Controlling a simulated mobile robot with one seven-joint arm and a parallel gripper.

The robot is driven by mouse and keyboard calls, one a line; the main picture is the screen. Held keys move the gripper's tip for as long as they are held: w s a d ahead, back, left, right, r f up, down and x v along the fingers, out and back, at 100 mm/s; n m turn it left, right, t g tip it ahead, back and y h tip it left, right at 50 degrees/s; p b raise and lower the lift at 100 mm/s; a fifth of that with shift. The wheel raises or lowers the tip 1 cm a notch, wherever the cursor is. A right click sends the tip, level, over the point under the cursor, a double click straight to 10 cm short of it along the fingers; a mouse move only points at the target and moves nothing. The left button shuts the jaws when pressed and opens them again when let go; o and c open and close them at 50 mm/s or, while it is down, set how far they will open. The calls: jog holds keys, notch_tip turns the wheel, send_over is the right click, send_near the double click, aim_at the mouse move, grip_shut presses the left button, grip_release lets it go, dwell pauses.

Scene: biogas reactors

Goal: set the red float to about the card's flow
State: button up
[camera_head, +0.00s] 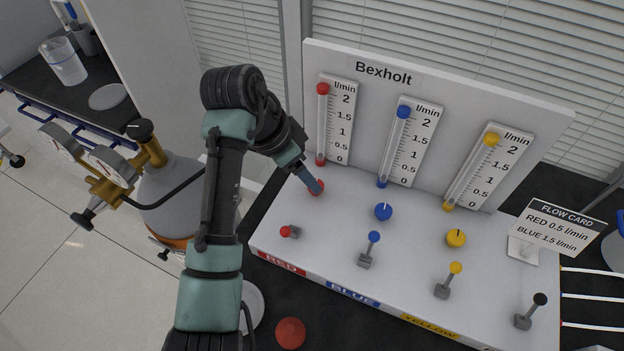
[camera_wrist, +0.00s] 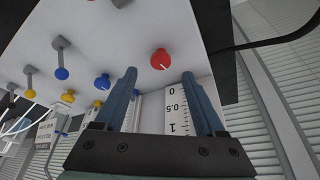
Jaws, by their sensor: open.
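The red float (camera_head: 323,88) sits at the top of the left tube, a little above the 2 mark. The flow card (camera_head: 553,229) at the right reads RED 0.5 l/min and BLUE 1.5 l/min. The red knob (camera_head: 318,188) is on the sloped panel below the red tube. My gripper (camera_head: 309,178) is at this knob and partly hides it. In the wrist view, my gripper (camera_wrist: 160,73) is open, with the red knob (camera_wrist: 161,58) just beyond and between the fingertips. A white mark shows on the knob. Whether the fingers touch it I cannot tell.
The blue float (camera_head: 403,112) and yellow float (camera_head: 491,139) are near the tops of their tubes. The blue knob (camera_head: 383,212), yellow knob (camera_head: 456,238) and several levers share the panel. A gas cylinder (camera_head: 172,205) with gauges stands left.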

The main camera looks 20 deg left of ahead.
jog(key=x, duration=0.5)
jog(key=shift+w+f, duration=0.15)
grip_shut()
